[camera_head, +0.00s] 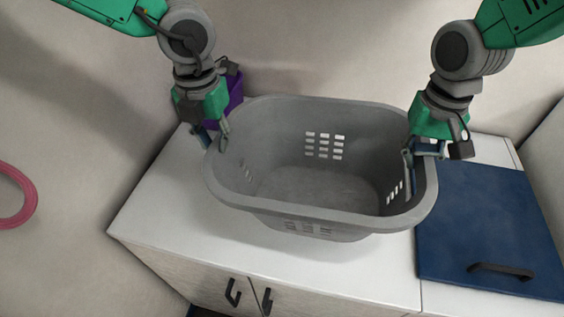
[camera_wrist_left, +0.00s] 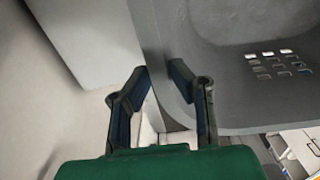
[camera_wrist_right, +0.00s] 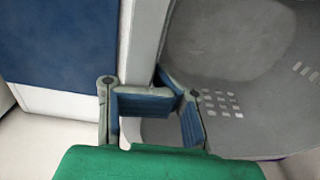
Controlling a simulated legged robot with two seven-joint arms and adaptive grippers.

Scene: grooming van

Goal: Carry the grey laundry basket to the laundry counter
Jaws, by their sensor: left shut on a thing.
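The grey laundry basket (camera_head: 318,215) is upright and empty over a white counter top (camera_head: 165,222). I cannot tell whether its base touches the counter. My left gripper (camera_head: 212,140) is shut on the basket's left rim; the left wrist view shows the rim (camera_wrist_left: 165,60) between its fingers (camera_wrist_left: 165,78). My right gripper (camera_head: 424,152) is at the basket's right rim, one finger inside the basket and one outside. In the right wrist view its fingers (camera_wrist_right: 172,95) overlap the rim, and I cannot tell whether they are shut on it.
A blue panel with a dark handle (camera_head: 480,225) lies right of the basket. A purple object (camera_head: 236,90) stands behind my left gripper. Cabinet doors with black handles (camera_head: 233,293) are below the counter front. A pink ring (camera_head: 30,195) is at the far left.

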